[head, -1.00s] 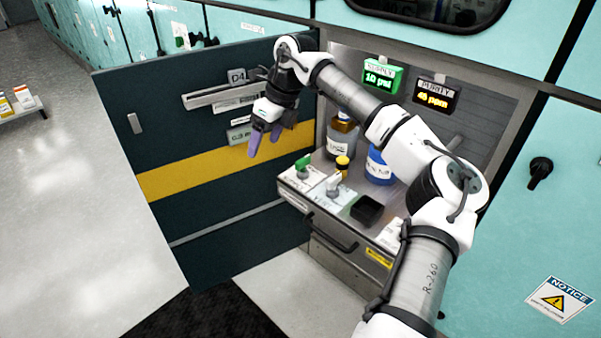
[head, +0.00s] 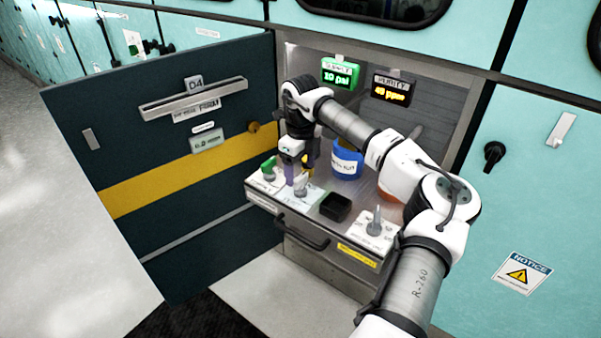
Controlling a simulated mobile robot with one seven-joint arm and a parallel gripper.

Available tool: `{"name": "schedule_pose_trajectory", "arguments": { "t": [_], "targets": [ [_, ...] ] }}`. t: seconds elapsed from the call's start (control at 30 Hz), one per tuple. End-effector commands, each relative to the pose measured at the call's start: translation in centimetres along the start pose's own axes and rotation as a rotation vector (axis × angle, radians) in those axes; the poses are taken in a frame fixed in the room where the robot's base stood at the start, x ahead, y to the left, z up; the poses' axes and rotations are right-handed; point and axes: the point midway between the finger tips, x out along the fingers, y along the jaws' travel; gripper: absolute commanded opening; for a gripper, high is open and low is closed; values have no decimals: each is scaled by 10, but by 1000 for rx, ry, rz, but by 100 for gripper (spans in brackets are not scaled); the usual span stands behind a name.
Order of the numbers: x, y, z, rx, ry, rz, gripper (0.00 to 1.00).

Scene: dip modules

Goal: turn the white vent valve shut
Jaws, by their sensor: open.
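The white vent valve (head: 301,186) stands on a pale labelled plate at the front of the bench shelf. Its handle is upright in the head view; its exact turn angle is too small to read. My gripper (head: 298,175) points down just above and behind the valve. Its purple fingers are apart, one to the left of the handle and the other partly hidden behind it. I cannot tell whether either finger touches the valve.
A green-handled valve (head: 269,168) sits close on the left. A black square box (head: 335,207) and a grey-handled valve (head: 375,224) stand to the right. The open dark door (head: 180,240) borders the left.

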Motion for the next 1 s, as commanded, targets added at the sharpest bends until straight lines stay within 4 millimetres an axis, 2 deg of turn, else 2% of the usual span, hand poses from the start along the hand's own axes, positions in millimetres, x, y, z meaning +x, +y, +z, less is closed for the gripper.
{"name": "schedule_pose_trajectory", "arguments": {
  "t": [0.2, 0.53, 0.87, 1.0],
  "targets": [
    [21, 0, 0, 0, 0, 0, 73],
    [24, 0, 0, 0, 0, -1, 73],
    [24, 0, 0, 0, 0, 0, 30],
    [24, 0, 0, 3, 0, 0, 28]
  ]
}}
